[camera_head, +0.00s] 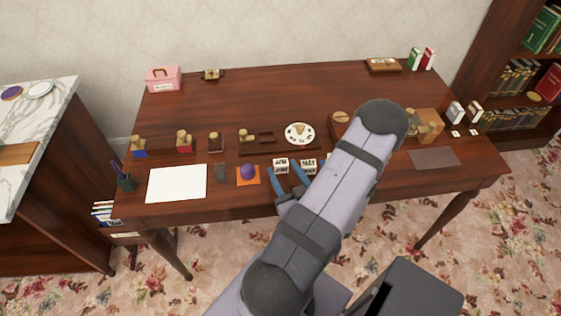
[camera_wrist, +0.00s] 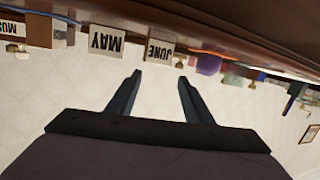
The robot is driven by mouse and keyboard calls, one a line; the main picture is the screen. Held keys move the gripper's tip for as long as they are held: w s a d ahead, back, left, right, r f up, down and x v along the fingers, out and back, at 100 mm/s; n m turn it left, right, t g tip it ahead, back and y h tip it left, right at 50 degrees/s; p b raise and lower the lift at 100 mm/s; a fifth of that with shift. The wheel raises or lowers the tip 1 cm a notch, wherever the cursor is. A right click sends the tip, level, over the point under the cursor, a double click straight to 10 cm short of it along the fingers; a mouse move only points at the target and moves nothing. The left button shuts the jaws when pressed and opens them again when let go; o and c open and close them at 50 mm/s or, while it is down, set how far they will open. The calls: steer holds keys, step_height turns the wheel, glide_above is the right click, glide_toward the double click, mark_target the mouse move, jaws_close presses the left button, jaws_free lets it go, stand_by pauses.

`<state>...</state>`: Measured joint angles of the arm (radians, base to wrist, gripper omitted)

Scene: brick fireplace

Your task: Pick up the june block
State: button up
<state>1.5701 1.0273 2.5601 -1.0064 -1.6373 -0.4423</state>
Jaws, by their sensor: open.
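The june block (camera_head: 281,164) is a small white block with dark lettering near the table's front edge. In the wrist view, which is upside down, the june block (camera_wrist: 160,51) shows its word toward me, just beyond the fingertips. My gripper (camera_head: 284,172) is open, in front of the june block, with blue-grey fingers. In the wrist view, my gripper (camera_wrist: 159,76) has nothing between its fingers, and the june block lines up with the gap.
A purple ball (camera_head: 248,171) on an orange square lies left of the june block. A wooden tray (camera_head: 262,150) and white dial (camera_head: 299,133) sit behind it. White paper (camera_head: 177,183) lies further left. My arm hides part of the table's right side.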

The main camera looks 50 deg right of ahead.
mark_target(282, 168)
steer(key=shift+s+d+f+m+g+h+b, duration=0.1)
steer(key=shift+s+f+m+g+h+b, duration=0.15)
steer(key=shift+s+f, duration=0.3)
steer(key=shift+s+f+m+g+h+b, duration=0.15)
steer(key=shift+s+f+m, duration=0.2)
steer(key=shift+f, duration=0.35)
steer(key=shift+b+x, duration=0.45)
steer(key=shift+x, duration=0.65)
steer(key=shift+a+p+x, duration=0.2)
steer(key=shift+p+x, duration=0.45)
steer(key=shift+x, duration=2.05)
steer(key=shift+f, duration=0.1)
steer(key=c, duration=0.8)
